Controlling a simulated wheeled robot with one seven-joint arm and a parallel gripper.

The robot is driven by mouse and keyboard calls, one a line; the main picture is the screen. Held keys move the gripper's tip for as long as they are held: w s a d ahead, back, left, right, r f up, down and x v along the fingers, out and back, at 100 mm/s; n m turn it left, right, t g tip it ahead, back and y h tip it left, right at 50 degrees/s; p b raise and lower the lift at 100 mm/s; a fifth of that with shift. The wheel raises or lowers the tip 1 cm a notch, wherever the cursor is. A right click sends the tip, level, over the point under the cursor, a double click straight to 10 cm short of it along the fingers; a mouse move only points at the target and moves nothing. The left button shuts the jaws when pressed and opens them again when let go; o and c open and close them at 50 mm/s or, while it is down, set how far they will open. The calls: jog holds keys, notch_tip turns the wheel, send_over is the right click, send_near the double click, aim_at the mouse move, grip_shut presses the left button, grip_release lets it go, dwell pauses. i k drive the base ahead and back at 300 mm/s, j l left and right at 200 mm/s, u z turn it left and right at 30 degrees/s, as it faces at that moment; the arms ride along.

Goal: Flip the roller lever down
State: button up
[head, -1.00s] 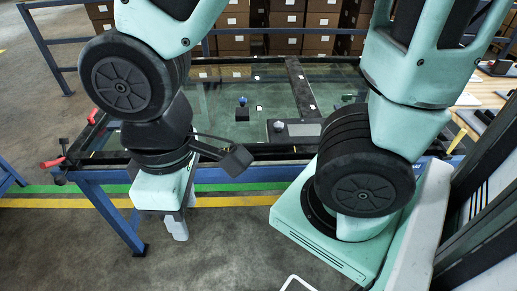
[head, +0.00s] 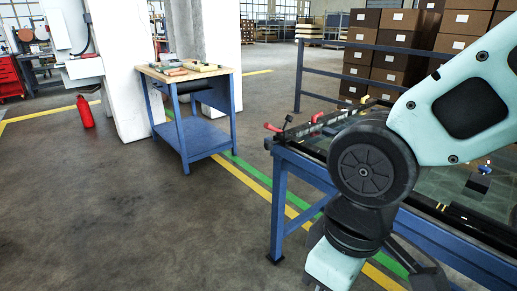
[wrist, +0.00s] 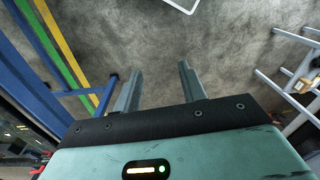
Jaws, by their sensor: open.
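The glass-topped blue frame table (head: 291,160) stands at the right in the head view. At its near left corner are a red-handled lever (head: 272,128), a small black-knobbed lever (head: 288,119) and a second red handle (head: 317,116). I cannot tell which of these is the roller lever. My arm covers much of the table. In the head view my gripper's fingers are below the frame. In the wrist view my gripper (wrist: 160,68) is open and empty, pointing over bare floor, with the blue table frame (wrist: 40,85) to its left.
A blue workbench (head: 193,133) with tools stands by a white pillar at the left. A red fire extinguisher (head: 85,112) stands on the floor. A blue railing (head: 330,70) and stacked brown boxes (head: 400,55) are behind the table. The floor at front left is clear.

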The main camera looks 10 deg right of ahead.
aim_at(274, 128)
jog(key=i+j+u, duration=0.25)
jog(key=u, duration=0.2)
jog(key=i+j+u, duration=0.15)
jog(key=i+u, duration=0.25)
